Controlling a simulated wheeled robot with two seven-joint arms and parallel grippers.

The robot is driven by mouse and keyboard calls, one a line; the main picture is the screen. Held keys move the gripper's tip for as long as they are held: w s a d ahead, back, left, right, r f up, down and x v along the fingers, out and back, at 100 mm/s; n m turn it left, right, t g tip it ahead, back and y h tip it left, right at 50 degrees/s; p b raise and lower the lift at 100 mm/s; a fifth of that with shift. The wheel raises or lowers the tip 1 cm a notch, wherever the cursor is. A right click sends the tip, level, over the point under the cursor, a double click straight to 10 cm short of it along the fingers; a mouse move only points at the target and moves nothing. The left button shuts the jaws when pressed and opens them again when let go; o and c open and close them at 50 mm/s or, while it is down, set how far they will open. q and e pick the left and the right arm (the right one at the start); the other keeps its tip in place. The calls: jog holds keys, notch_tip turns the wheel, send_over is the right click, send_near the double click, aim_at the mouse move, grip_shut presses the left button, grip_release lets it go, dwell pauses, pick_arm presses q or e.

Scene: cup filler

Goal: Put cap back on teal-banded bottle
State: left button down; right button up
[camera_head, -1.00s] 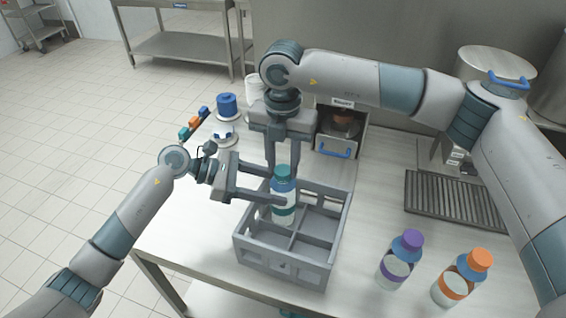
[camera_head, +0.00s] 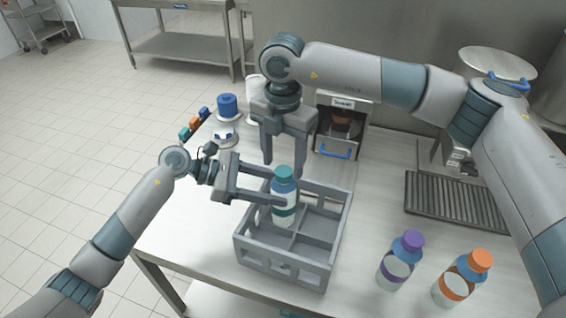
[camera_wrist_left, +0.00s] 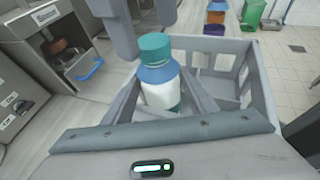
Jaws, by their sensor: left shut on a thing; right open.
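The teal-banded bottle (camera_head: 284,200) stands upright in the back left part of the grey crate (camera_head: 284,268). Its teal cap (camera_head: 284,172) sits on its top; I cannot tell how tight it is. My left gripper (camera_head: 281,200) is shut on the bottle from the left, with a finger on each side of it. The left wrist view also shows the bottle (camera_wrist_left: 160,88) and its teal cap (camera_wrist_left: 155,46) between the fingers. My right gripper (camera_head: 285,158) points down, open and empty, just above and behind the cap, apart from it.
A purple-capped bottle (camera_head: 400,262) and an orange-capped bottle (camera_head: 463,278) stand at the right front. A machine with a blue handle (camera_head: 338,151) is behind the crate. A dark ribbed tray (camera_head: 456,203) lies at the right. A blue spool-like object (camera_head: 228,106) stands at the back left.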

notch_tip(320, 180, up, 11)
jog(key=shift+f, duration=0.2)
dwell(0.3)
pick_arm(q)
jog(key=c, duration=0.7)
grip_release()
jog(key=shift+o, duration=0.2)
jog(key=shift+a+r, duration=0.1)
jog(key=shift+a, duration=0.3)
pick_arm(e)
notch_tip(320, 180, down, 7)
jog(key=b, duration=0.6)
jog(key=shift+r, duration=0.2)
pick_arm(q)
jog(key=v, duration=1.6)
jog(key=shift+a+b, duration=0.3)
jog(key=shift+b, duration=0.05)
pick_arm(e)
jog(key=shift+f, duration=0.1)
pick_arm(q)
jog(key=shift+s+r, duration=0.1)
jog(key=shift+r, duration=0.05)
